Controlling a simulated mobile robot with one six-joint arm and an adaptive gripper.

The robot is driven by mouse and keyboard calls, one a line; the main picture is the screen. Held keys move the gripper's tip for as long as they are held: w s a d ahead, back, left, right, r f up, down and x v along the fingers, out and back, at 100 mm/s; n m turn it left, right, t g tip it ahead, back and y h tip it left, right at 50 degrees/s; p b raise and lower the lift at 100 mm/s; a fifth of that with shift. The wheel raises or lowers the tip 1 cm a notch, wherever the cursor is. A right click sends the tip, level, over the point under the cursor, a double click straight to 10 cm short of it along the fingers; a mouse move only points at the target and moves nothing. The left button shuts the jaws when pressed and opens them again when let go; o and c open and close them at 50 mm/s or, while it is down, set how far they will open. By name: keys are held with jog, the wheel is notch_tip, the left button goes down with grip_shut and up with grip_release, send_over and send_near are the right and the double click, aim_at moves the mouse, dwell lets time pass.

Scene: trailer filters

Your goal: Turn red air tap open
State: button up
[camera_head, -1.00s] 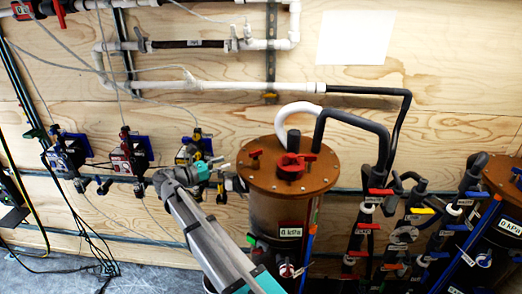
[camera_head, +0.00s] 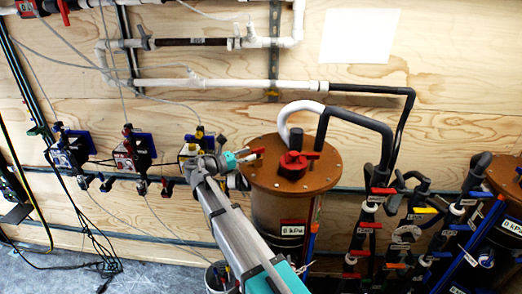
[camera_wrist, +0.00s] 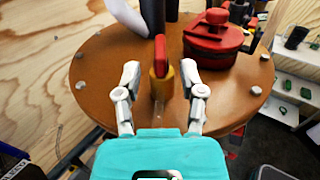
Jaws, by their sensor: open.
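The red air tap (camera_wrist: 161,56) stands upright on a brass-coloured stem on the brown round lid (camera_wrist: 92,60) of a tank. In the wrist view it lies between and slightly beyond the two fingertips of my gripper (camera_wrist: 162,76), which is open with a finger on each side. I cannot tell whether the fingers touch it. In the head view my gripper (camera_head: 244,156) is at the left edge of the lid, and the tap's red handle (camera_head: 256,151) shows just at its tip.
A larger red cap (camera_wrist: 214,34) sits on the lid to the right of the tap. A white hose (camera_head: 290,114) and a dark hose (camera_head: 362,128) rise behind it. Several coloured valves on dark pipes (camera_head: 368,215) stand to the right.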

aim_at(262, 149)
jog(key=shift+x, duration=2.95)
